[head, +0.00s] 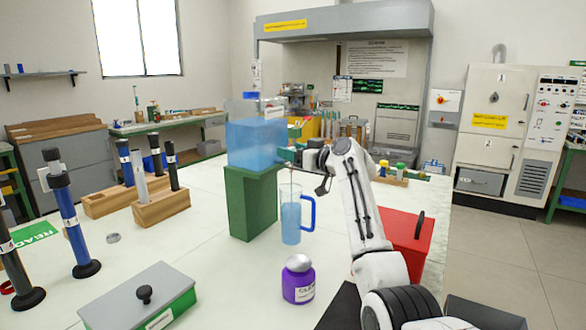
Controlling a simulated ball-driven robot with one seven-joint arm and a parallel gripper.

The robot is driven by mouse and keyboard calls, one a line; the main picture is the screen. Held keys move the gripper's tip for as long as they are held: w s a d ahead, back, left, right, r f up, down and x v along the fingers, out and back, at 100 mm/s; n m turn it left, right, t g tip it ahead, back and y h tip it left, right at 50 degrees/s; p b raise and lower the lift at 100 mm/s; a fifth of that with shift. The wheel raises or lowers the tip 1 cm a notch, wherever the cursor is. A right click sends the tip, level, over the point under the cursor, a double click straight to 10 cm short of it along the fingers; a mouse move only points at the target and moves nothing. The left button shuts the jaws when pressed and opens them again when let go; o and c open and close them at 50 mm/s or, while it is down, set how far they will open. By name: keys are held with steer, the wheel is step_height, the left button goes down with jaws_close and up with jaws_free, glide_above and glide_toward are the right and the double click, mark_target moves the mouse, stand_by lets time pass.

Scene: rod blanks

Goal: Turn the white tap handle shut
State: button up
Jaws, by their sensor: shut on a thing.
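A clear tank of blue liquid (255,142) with a blue cap stands on a green pedestal (251,205). My arm reaches to the tank's lower right side, where the tap sits. My gripper (297,156) is shut there on the white tap handle. The gripper hides most of the tap, so the handle's angle cannot be told. A clear jug with a blue handle (291,220) stands below the tap with blue liquid in it. A thin line runs down from the tap to the jug; I cannot tell whether it is flowing liquid.
A purple jar (298,282) stands in front of the jug. A red box (408,240) is right of my arm. A lidded green-and-grey box (140,298) and wooden racks with rods (160,206) are on the left.

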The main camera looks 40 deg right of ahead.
steer(key=shift+w+d+f+n+g+y+b, duration=0.15)
steer(key=shift+n+y+b, duration=0.35)
steer(key=shift+y+b, duration=0.3)
steer(key=shift+d+r+n+g+y+b, duration=0.15)
steer(key=shift+n+y+b, duration=0.35)
steer(key=shift+y+b, duration=0.25)
steer(key=shift+a+n+y, duration=0.1)
steer(key=shift+n+y, duration=0.2)
steer(key=shift+y, duration=0.05)
steer(key=o, duration=1.1)
steer(key=shift+c, duration=0.2)
steer(key=v, duration=1)
steer(key=shift+s+d, duration=0.2)
steer(key=shift+s, duration=0.1)
steer(key=shift+r, duration=0.15)
